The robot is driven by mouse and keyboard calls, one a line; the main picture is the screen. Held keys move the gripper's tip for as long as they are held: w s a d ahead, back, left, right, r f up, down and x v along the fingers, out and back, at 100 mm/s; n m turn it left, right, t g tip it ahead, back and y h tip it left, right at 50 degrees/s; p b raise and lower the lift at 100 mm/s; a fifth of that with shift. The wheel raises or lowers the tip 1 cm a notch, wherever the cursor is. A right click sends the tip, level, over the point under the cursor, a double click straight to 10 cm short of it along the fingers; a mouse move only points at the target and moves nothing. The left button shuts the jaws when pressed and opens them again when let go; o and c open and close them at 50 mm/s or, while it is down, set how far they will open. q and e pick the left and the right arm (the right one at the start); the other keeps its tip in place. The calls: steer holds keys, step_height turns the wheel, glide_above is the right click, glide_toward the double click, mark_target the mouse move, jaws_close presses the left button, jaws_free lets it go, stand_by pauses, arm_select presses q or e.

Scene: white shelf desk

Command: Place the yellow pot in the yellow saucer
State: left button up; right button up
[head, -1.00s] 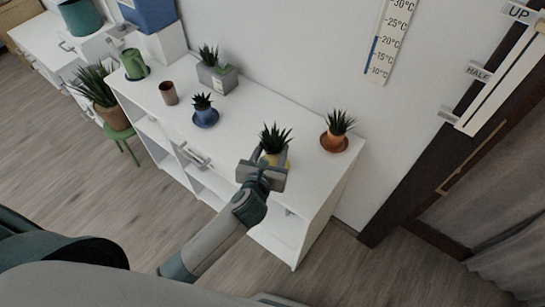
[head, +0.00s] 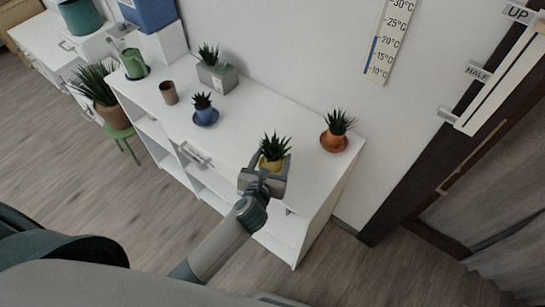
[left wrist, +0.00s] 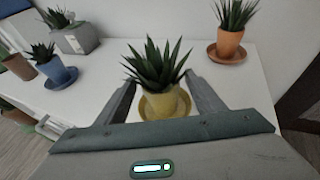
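The yellow pot (left wrist: 161,103) holds a spiky green plant and looks upright in the yellow saucer (left wrist: 186,106). The saucer's rim shows around the pot in the left wrist view; whether the pot is fully seated I cannot tell. My left gripper (left wrist: 160,98) is open, with a finger on each side of the pot and visible gaps to it. In the head view the gripper (head: 269,166) partly covers the yellow pot (head: 271,163) near the front of the white shelf desk (head: 232,129), and the saucer is mostly hidden. My right gripper is not in view.
An orange pot (head: 335,138) on its saucer stands to the right. A blue pot (head: 204,113) on a blue saucer, a brown cup (head: 169,92) and a grey planter (head: 217,77) stand to the left. The desktop between the blue and yellow pots is clear.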

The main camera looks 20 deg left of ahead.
arm_select(q)
steer(key=shift+r, duration=0.2)
steer(key=shift+s+r, duration=0.1)
steer(key=shift+s, duration=0.6)
steer(key=b+v, duration=0.1)
steer(key=v, duration=0.9)
steer(key=shift+s+r+b, duration=0.25)
steer(key=shift+b, duration=0.15)
